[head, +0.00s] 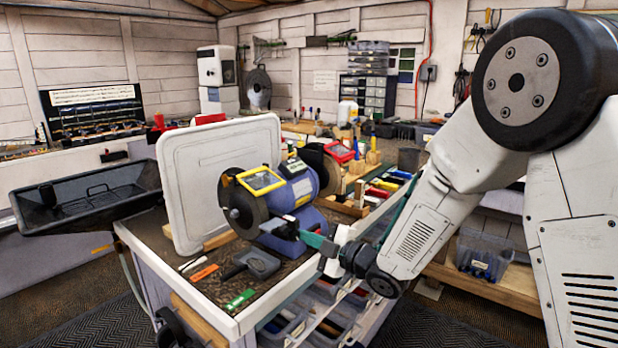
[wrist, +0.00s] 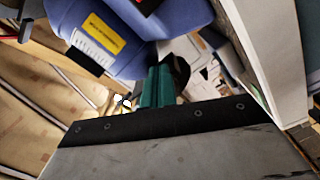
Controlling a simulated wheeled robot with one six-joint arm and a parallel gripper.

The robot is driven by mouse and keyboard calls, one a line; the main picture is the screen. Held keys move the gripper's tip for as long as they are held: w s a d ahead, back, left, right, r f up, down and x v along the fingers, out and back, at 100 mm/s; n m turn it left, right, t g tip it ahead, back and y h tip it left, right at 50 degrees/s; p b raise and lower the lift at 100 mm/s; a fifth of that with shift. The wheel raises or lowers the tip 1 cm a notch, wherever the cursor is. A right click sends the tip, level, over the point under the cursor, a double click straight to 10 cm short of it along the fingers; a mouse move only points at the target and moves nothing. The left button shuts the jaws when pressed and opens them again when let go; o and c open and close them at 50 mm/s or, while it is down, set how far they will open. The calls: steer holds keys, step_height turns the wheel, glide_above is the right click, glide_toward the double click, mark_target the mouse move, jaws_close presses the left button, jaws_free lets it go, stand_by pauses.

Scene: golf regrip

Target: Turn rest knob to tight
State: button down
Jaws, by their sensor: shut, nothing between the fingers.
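A blue bench grinder (head: 301,183) stands on the workbench, with a yellow-framed shield (head: 261,181) over its left wheel and a red-framed shield (head: 339,151) at the right. A tool rest (head: 284,228) shows low in front of the grinder. My gripper (head: 304,236) has teal fingers, shut and empty, with tips close to this rest. The fingers also show in the wrist view (wrist: 160,82), below the blue housing (wrist: 105,35). A dark rounded part (wrist: 179,71) beside the fingertips may be the rest knob. I cannot tell whether they touch, or how tight the knob is.
A large white board (head: 220,175) stands upright left of the grinder. A dark tray (head: 257,264), an orange strip (head: 205,272) and a green strip (head: 240,299) lie on the bench front. Bins (head: 318,318) sit below. Coloured blocks (head: 381,187) lie behind the gripper.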

steer(key=shift+s+a+f, duration=0.2)
steer(key=shift+s+f, duration=0.05)
steer(key=shift+f, duration=0.2)
stand_by(0.6)
steer(key=v, duration=0.6)
steer(key=shift+w+d+f, duration=0.2)
steer(key=shift+w+f, duration=0.05)
stand_by(0.4)
steer(key=x, duration=0.6)
steer(key=shift+r, duration=0.5)
steer(key=shift+r, duration=0.1)
stand_by(0.6)
steer(key=shift+s+a+f, duration=0.2)
stand_by(0.5)
